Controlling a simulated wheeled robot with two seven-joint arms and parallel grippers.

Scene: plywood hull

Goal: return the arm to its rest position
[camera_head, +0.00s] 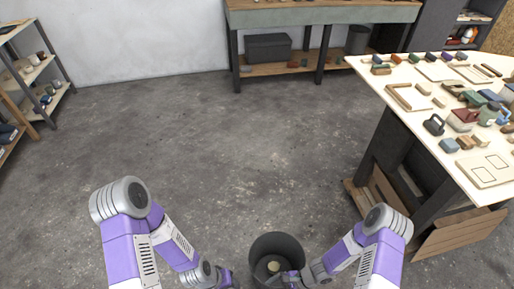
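My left arm comes in from the lower left. Its gripper (228,280) is small and dark at the bottom edge, just left of a dark grey bin, and partly cut off. My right arm comes in from the lower right. Its gripper (287,278) reaches over the bin's right side, close to a small round beige thing seen within the bin's outline. I cannot tell whether the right gripper touches or holds that thing. The finger gaps of both grippers are too small to make out.
The open bin (277,243) stands between my forearms. A workbench (366,67) at the right holds many small blocks and trays; its lower wooden shelf is near my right arm. Shelves (50,73) stand far left, another bench (300,16) at the back. The concrete floor between is clear.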

